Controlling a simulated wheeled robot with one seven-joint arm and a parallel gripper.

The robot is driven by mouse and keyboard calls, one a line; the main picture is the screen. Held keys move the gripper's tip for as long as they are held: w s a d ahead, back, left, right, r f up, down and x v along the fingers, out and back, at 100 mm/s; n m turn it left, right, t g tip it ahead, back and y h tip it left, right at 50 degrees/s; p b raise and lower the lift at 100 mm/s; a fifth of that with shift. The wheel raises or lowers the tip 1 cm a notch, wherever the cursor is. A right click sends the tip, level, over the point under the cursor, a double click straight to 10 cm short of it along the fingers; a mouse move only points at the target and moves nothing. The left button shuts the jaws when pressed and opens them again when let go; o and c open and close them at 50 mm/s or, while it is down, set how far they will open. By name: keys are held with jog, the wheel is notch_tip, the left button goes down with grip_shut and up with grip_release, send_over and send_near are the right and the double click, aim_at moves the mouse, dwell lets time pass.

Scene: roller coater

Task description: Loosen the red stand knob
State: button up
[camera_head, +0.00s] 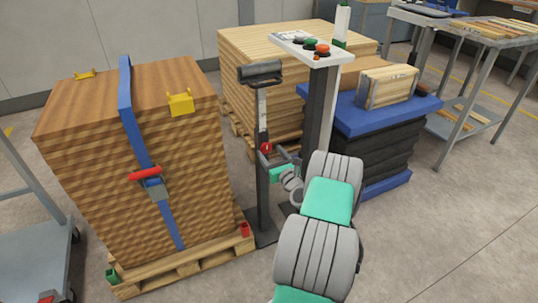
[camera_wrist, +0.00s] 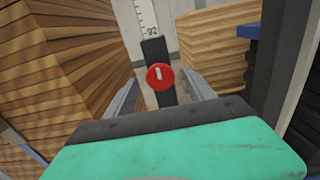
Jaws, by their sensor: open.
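The red stand knob (camera_head: 266,148) sits on the upright post of a roller stand (camera_head: 263,185), below its dark roller head. In the wrist view the round red knob (camera_wrist: 160,76) faces me, with a pale mark on its face. My gripper (camera_head: 277,160) is at the post, close to the knob. In the wrist view my gripper (camera_wrist: 160,92) is open, one finger to the left and one to the right of the knob, with gaps on both sides. Whether the fingertips reach past the knob's face I cannot tell.
A strapped wood stack (camera_head: 75,150) on a pallet (camera_head: 190,268) stands left of the stand. A control pedestal (camera_head: 318,100) stands just right of it. Another wood stack (camera_head: 262,50) is behind, and a blue-topped stack (camera_head: 375,118) is to the right. Floor at lower right is clear.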

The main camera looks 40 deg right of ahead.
jog(key=shift+x, duration=0.9)
jog(key=shift+c, duration=0.3)
jog(key=c, duration=1.3)
jog(key=shift+o, duration=0.2)
